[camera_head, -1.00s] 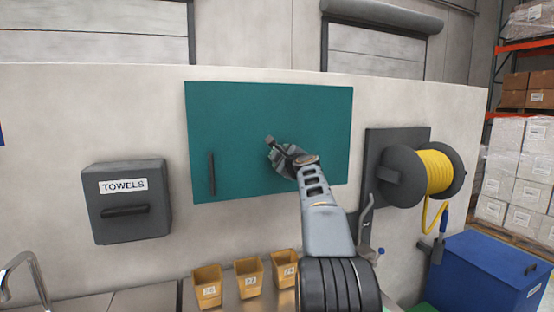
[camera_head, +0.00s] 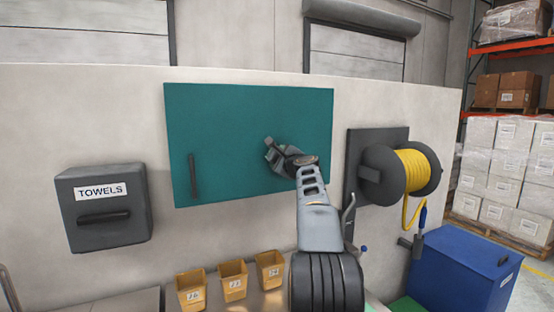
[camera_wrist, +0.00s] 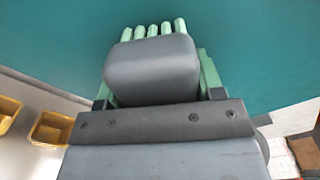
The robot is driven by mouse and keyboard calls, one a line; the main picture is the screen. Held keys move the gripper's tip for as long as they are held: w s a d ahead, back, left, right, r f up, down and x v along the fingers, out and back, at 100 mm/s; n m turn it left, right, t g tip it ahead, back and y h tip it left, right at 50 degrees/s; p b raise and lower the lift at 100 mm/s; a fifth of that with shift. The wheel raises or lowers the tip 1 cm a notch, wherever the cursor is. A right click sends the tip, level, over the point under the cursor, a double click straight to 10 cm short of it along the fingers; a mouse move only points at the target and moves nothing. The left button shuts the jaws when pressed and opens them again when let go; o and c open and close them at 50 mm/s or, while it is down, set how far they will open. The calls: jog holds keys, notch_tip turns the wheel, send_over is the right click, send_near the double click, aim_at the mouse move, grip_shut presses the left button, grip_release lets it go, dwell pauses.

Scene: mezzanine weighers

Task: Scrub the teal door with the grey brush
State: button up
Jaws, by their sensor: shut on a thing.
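The teal door (camera_head: 240,115) is a flat panel on the pale wall, with a dark vertical handle (camera_head: 193,176) near its lower left. My gripper (camera_head: 274,152) is in front of the door, right of its middle. It is shut on the grey brush, whose rounded grey block (camera_wrist: 150,70) fills the middle of the wrist view. Pale green tufts (camera_wrist: 153,31) show along its far edge, against the teal surface (camera_wrist: 255,45). My gripper hides most of the brush in the head view. I cannot tell whether the tufts touch the door.
A dark towel dispenser (camera_head: 102,232) hangs left of the door. A reel of yellow hose (camera_head: 413,172) sits close on the right, above a blue bin (camera_head: 462,270). Several yellow cups (camera_head: 232,282) stand below the door. The wall between dispenser and door is bare.

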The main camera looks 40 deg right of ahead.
jog(key=shift+s+d+r+p, duration=0.1)
jog(key=shift+s+d+p, duration=0.15)
jog(key=shift+d, duration=0.5)
jog(key=shift+s+d+p, duration=0.1)
jog(key=shift+d+p, duration=0.1)
jog(key=shift+d, duration=0.65)
jog(key=shift+w+a+b, duration=0.4)
jog(key=shift+w+a, duration=0.1)
jog(key=shift+a, duration=1.45)
jog(key=shift+w+a+b, duration=0.35)
jog(key=shift+w+a, duration=0.15)
jog(key=shift+a, duration=1.5)
jog(key=shift+w+a+b, duration=0.4)
jog(key=shift+w+a, duration=0.1)
jog(key=shift+a, duration=1.45)
jog(key=shift+s, duration=0.1)
jog(key=b, duration=0.3)
send_near(252, 159)
jog(key=shift+w+d, duration=0.3)
jog(key=shift+w, duration=0.3)
jog(key=shift+b+v, duration=0.5)
jog(key=shift+v, duration=1)
